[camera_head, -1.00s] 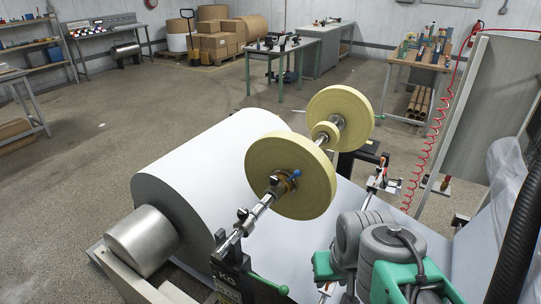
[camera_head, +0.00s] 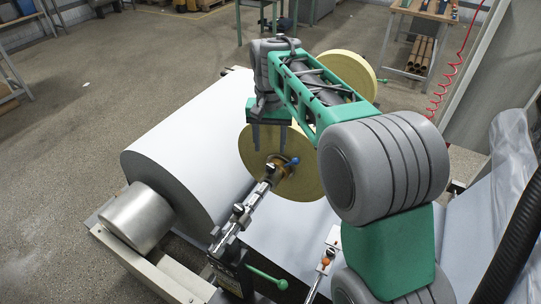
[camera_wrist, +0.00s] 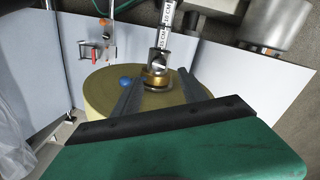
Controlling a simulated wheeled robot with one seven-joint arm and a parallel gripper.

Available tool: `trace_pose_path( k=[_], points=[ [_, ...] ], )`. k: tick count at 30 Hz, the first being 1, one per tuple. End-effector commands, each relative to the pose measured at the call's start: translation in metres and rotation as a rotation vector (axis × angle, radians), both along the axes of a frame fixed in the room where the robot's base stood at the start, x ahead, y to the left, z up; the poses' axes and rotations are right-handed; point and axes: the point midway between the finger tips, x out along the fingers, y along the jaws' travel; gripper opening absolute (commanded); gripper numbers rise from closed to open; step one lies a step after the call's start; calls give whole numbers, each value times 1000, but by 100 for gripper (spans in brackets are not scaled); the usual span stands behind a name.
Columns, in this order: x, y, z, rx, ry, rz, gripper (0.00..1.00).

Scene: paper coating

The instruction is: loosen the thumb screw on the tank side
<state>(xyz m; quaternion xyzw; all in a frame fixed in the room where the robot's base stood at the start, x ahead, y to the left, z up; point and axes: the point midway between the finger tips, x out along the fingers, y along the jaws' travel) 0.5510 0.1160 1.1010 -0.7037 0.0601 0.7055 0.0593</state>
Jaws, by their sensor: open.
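The thumb screw with a blue knob (camera_head: 294,161) sits on the brass collar (camera_head: 272,170) at the hub of the near yellow disc (camera_head: 308,178). The disc is mounted on a metal shaft (camera_head: 252,202) above the white paper. My gripper (camera_head: 270,142) points down over the disc, fingers apart and nothing between them. In the head view its fingertips are up and left of the blue knob. In the wrist view the blue knob (camera_wrist: 125,82) is just left of the left finger, and the collar (camera_wrist: 156,78) shows between the fingertips (camera_wrist: 160,72). Whether anything touches is unclear.
A large white paper roll (camera_head: 190,140) lies left of the shaft. A shaft stand with a green lever (camera_head: 268,277) is in front. A second yellow disc (camera_head: 350,72) is behind my arm. Plastic sheeting (camera_head: 512,160) and a black hose (camera_head: 515,240) are at the right.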

Motion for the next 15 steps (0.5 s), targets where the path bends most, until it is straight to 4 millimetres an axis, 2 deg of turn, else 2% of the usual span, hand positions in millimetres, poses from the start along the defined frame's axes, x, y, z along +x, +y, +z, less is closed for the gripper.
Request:
trace_pose_path(
  k=[9, 15],
  points=[
    [-1, -2, -56, 0, 3, -2, 50],
    [-1, -2, -73, 0, -1, -2, 50]
  ],
)
